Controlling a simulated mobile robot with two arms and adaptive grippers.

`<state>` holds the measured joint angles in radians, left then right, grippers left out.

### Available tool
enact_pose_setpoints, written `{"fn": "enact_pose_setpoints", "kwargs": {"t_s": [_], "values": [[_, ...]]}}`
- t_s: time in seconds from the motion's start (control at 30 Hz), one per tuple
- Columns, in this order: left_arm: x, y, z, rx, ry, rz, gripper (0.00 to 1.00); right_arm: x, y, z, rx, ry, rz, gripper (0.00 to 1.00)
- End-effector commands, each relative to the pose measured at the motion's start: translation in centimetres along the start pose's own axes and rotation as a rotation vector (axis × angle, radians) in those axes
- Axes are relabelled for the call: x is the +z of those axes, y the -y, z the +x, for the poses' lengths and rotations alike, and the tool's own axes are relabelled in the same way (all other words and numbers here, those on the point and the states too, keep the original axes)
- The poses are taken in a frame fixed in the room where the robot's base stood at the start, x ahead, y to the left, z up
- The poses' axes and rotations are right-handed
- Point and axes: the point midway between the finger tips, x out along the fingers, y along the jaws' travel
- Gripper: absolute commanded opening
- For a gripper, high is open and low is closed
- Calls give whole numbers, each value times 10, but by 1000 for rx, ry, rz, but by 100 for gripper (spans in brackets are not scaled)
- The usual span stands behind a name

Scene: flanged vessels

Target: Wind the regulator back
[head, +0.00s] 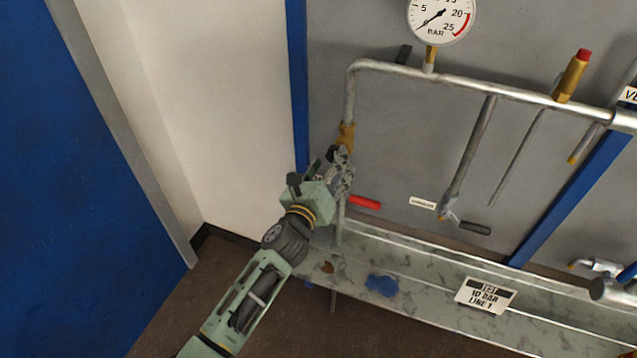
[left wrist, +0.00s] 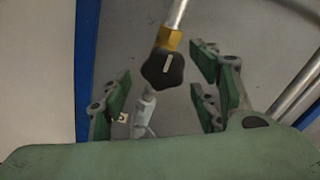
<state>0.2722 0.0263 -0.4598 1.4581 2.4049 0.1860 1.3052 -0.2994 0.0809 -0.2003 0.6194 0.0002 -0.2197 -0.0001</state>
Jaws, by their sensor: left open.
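The regulator shows in the left wrist view as a black lobed knob (left wrist: 163,69) with a pale line on its face, below a brass body (left wrist: 169,38) on a pipe. In the head view its brass body (head: 346,134) sits on the vertical pipe, and my gripper hides the knob. My left gripper (head: 341,168) is at the regulator. In the left wrist view its open fingers (left wrist: 157,88) stand either side of the knob, with visible gaps. The pressure gauge (head: 441,12) above has its needle near the low end. My right gripper is not in view.
A red lever (head: 365,202) is close to the right of my gripper. A dark-handled lever (head: 474,228), a red-capped brass valve (head: 573,76) and pipes are further right.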

Motion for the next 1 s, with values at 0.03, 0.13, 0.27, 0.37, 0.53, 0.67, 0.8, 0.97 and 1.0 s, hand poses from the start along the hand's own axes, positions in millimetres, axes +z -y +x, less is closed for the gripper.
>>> {"fn": "enact_pose_setpoints", "kwargs": {"t_s": [0.03, 0.13, 0.27, 0.37, 0.53, 0.67, 0.8, 0.97, 1.0], "values": [[-1, -2, -12, 1, -2, 2, 56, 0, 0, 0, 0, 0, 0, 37], [-1, -1, -31, 1, -2, 1, 56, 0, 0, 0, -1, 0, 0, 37], [-1, -1, -54, 1, -2, 0, 56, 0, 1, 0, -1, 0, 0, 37], [0, -1, -68, 1, -1, 0, 56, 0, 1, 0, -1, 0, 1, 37], [0, -1, -80, 1, 0, -1, 56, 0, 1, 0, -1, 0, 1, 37], [0, -1, -82, 1, 0, 0, 56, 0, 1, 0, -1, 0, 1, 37], [0, -1, -81, 1, 0, 0, 56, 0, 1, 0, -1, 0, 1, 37], [0, -1, -81, 1, 0, 0, 56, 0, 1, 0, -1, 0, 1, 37], [0, -1, -81, 1, 0, 0, 56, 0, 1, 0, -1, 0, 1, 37]]}}
